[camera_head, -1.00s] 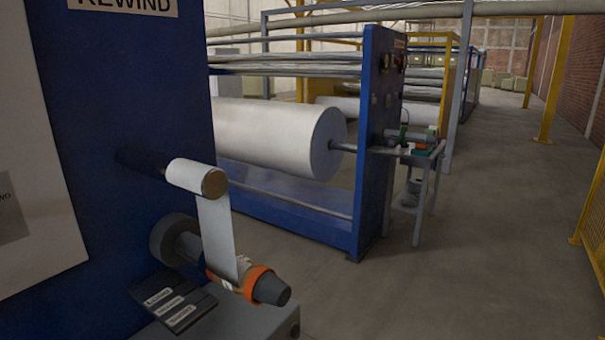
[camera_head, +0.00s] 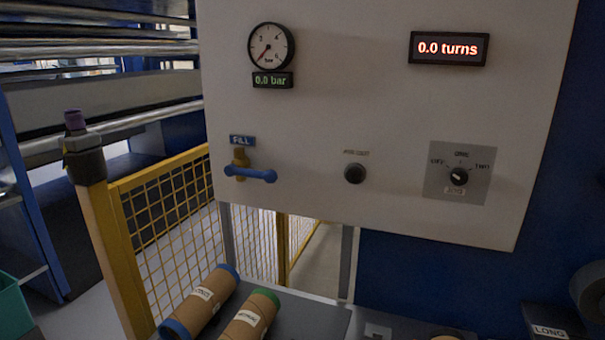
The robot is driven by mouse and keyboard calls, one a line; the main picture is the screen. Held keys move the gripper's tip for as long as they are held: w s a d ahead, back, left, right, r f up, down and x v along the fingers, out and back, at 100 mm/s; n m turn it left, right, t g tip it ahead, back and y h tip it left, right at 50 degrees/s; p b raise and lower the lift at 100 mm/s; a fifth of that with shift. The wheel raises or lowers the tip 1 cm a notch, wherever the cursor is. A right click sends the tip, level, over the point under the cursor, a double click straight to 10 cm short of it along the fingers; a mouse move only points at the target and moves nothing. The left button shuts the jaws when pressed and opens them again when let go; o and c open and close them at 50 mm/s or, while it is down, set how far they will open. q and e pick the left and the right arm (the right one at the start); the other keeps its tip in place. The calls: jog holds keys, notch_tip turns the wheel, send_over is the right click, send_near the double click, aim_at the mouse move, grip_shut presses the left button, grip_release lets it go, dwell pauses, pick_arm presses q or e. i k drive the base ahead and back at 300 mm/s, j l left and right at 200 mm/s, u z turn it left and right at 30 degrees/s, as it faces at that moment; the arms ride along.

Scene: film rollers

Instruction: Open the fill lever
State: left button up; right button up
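The fill lever (camera_head: 251,174) is a blue handle on a brass valve body (camera_head: 240,157), at the lower left of a white panel (camera_head: 400,110). It lies nearly horizontal, sloping slightly down to the right. A blue label reading FILL (camera_head: 242,140) is above it. A round gauge (camera_head: 271,46) higher up has a digital readout (camera_head: 272,80) of 0.0 bar. Neither of my grippers shows in the head view.
The panel also holds a black knob (camera_head: 355,173), a rotary switch (camera_head: 458,176) and a display (camera_head: 447,48) reading 0.0 turns. Brown cores (camera_head: 200,303) with coloured ends lie on a dark surface below. A yellow mesh fence (camera_head: 170,225) stands at the left.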

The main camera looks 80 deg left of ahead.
aim_at(270, 176)
jog(key=u, duration=2.75)
jog(key=k+l+z, duration=0.25)
jog(key=i+l, duration=0.05)
jog(key=l, duration=0.05)
